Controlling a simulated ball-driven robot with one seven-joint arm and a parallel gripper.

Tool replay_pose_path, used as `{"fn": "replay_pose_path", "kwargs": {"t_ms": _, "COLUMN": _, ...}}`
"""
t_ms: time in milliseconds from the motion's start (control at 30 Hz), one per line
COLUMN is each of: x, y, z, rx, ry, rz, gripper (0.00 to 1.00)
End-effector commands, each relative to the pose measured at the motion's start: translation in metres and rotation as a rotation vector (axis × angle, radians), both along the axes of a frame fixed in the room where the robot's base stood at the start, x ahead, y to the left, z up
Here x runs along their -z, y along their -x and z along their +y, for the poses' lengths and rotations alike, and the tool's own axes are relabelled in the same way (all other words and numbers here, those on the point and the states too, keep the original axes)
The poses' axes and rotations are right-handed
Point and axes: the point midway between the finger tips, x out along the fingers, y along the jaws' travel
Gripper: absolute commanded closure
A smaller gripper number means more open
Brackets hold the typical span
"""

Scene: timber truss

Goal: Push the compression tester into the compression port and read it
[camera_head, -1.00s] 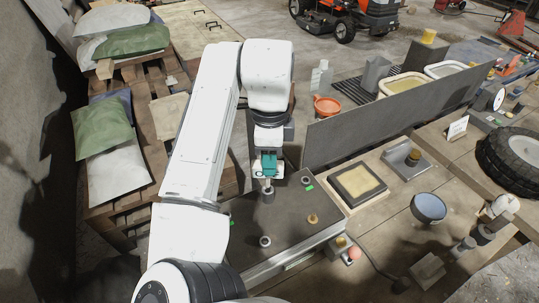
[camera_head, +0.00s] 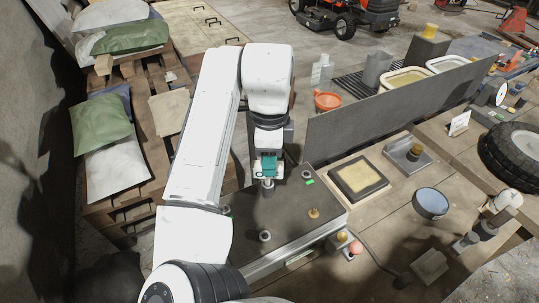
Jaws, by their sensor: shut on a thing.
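My gripper (camera_head: 268,172) points down over the dark bench top (camera_head: 286,240). It is shut on the compression tester, a small piece whose outline is mostly hidden by the fingers. A teal block (camera_head: 268,165) shows at the gripper. Directly below is a short dark upright cylinder (camera_head: 267,188) on the bench, which looks like the compression port. The held piece reaches its top; I cannot tell how far in it sits. No reading can be made out.
A grey ring (camera_head: 265,236), a brass fitting (camera_head: 314,213) and another ring (camera_head: 306,174) stand on the bench. A grey upright panel (camera_head: 395,113) runs behind it. A framed tray (camera_head: 358,180) and a blue bowl (camera_head: 430,204) lie to the right.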

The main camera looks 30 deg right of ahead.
Motion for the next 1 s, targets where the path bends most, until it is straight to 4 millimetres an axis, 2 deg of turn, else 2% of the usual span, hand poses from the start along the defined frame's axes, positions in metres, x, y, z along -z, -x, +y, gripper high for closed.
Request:
{"fn": "replay_pose_path", "kwargs": {"t_ms": 967, "x": 0.027, "y": 0.000, "z": 0.000, "rx": 0.000, "ry": 0.000, "rz": 0.000, "gripper": 1.00}}
{"fn": "replay_pose_path", "kwargs": {"t_ms": 1000, "x": 0.027, "y": 0.000, "z": 0.000, "rx": 0.000, "ry": 0.000, "rz": 0.000, "gripper": 0.61}}
